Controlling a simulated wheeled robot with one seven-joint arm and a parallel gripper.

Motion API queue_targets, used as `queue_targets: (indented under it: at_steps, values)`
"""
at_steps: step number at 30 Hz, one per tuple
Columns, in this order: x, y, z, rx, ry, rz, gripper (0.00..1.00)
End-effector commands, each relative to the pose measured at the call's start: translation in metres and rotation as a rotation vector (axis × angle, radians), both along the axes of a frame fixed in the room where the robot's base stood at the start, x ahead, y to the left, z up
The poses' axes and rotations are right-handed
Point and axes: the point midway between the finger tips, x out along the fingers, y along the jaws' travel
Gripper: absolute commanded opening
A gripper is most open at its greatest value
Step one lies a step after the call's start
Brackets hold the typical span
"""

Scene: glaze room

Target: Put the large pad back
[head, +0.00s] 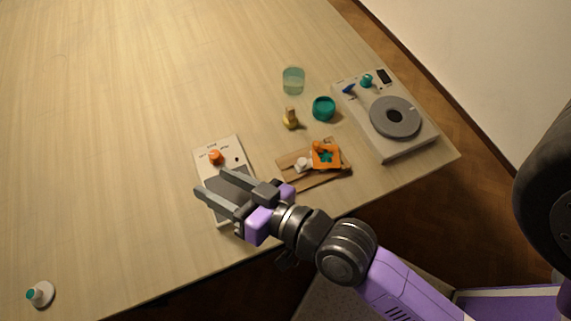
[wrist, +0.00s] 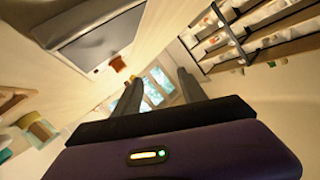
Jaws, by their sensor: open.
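I cannot tell for certain which thing is the large pad. A round white piece with a teal knob (head: 40,294) stands alone at the table's lower left. A wooden tray (head: 318,181) holds an orange square piece (head: 326,155) with teal in it and a small white piece (head: 303,164). My gripper (head: 212,182) is open and empty, its fingers over a white board with a dark grey panel (head: 218,205). An orange knob (head: 216,157) is at the board's far end. The board's panel (wrist: 95,38) and orange knob (wrist: 118,64) also show in the wrist view.
A white device with a grey disc (head: 396,117) and blue and teal knobs stands near the right table edge. A teal round cup (head: 323,108), a clear greenish jar (head: 293,80) and a brass-coloured piece (head: 290,119) stand behind the tray. The table's left and far parts are clear.

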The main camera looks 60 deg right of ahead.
Motion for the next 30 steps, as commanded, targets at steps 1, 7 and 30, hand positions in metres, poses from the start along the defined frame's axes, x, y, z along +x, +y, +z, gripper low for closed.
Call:
queue_targets:
  at_steps: [1,7,30]
  values:
    - [-0.022,-0.003,-0.009,-0.027,0.024,-0.009,0.49]
    - [-0.095,-0.029,-0.022,-0.174,0.066,-0.028,0.49]
    - [-0.182,-0.063,-0.003,-0.44,0.058,0.077,0.49]
